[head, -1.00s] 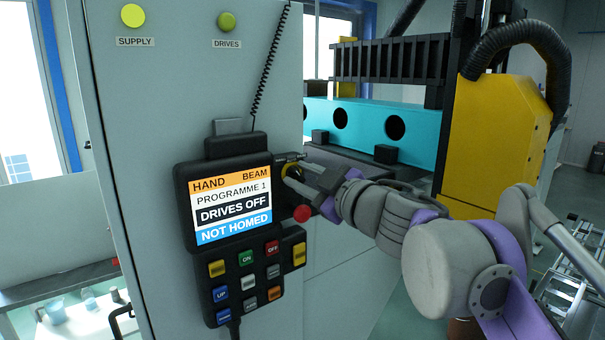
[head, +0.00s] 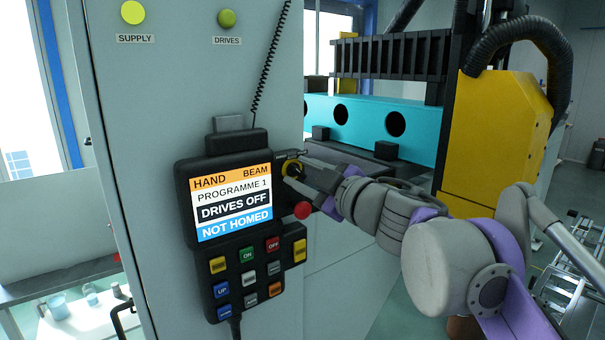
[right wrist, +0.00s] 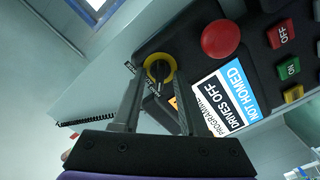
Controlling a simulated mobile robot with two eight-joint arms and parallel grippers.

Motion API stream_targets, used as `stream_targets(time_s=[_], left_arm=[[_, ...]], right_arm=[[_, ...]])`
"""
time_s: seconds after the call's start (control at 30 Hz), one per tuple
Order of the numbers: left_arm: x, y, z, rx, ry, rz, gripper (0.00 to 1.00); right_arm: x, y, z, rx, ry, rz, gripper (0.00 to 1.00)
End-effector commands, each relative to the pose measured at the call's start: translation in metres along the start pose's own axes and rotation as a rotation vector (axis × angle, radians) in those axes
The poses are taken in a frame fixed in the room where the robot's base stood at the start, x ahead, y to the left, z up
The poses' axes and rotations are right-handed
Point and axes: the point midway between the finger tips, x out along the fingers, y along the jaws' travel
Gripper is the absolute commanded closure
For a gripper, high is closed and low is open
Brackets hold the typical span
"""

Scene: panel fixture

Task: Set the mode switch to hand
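The mode switch (head: 291,166) is a yellow ring with a dark knob on the upper right side of the black pendant (head: 212,262). It also shows in the right wrist view (right wrist: 158,69), where the dark knob lies between my fingers. My right gripper (head: 295,170) is open, with its two fingers apart on either side of the switch knob. I cannot tell whether a finger touches the knob. The pendant screen (head: 232,202) reads HAND, BEAM, PROGRAMME 1, DRIVES OFF and NOT HOMED. My left gripper is out of view.
A red mushroom button (head: 302,210) sits just below the switch, close to my right fingers. Coloured keys cover the lower pendant. The pendant is on a grey cabinet (head: 150,110) with lit SUPPLY and DRIVES lamps. A cyan beam (head: 365,119) and yellow machine (head: 500,140) stand behind my right arm.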

Motion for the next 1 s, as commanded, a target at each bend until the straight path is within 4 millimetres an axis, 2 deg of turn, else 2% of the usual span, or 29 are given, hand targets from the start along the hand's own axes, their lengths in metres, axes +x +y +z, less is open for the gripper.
stream_targets(time_s=[0.17, 0.27, 0.5, 0.7, 0.83, 1.0], left_arm=[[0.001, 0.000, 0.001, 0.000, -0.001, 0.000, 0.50], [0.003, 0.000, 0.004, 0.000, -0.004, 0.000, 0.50], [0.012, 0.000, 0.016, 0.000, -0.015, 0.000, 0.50], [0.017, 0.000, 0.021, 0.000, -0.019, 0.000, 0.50], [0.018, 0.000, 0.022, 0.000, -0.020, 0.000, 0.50], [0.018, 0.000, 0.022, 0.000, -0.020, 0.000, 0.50]], right_arm=[[-0.003, 0.000, 0.000, 0.001, -0.001, 0.000, 0.57], [-0.014, 0.000, 0.002, 0.001, -0.003, 0.001, 0.57], [-0.062, -0.001, 0.003, 0.001, -0.005, 0.002, 0.57], [-0.095, -0.001, 0.002, 0.000, -0.003, 0.002, 0.57], [-0.106, 0.000, 0.001, 0.000, -0.001, 0.001, 0.57], [-0.109, 0.000, 0.000, 0.000, 0.000, 0.000, 0.57]])
